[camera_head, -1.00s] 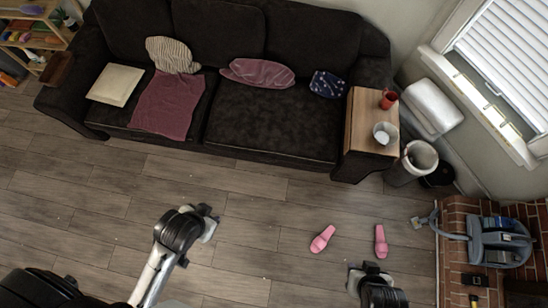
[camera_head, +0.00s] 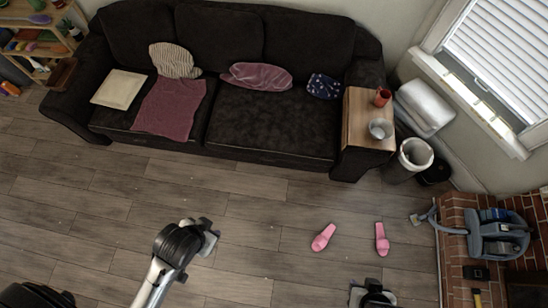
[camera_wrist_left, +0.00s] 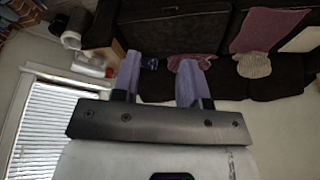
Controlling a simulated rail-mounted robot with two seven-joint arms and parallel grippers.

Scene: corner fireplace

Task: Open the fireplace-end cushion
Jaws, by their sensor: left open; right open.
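The dark sofa (camera_head: 190,148) stands against the back wall. Its right seat cushion (camera_head: 268,118), at the end nearer the brick hearth, lies flat in place. A crumpled mauve pillow (camera_head: 257,76) and a navy patterned pillow (camera_head: 323,86) rest at the back of that seat. In the left wrist view my left gripper (camera_wrist_left: 160,78) is open and empty, its two purple fingers apart, with the sofa beyond. My right gripper (camera_head: 372,296) is at the bottom edge of the head view, partly cut off, well short of the sofa.
A wooden board (camera_head: 360,130) on the right armrest carries a red mug (camera_head: 382,97) and metal bowl (camera_head: 380,128). A bin (camera_head: 416,155) stands beside it. Pink slippers (camera_head: 323,237) lie on open floor. A vacuum (camera_head: 497,240) sits on the brick hearth (camera_head: 452,250).

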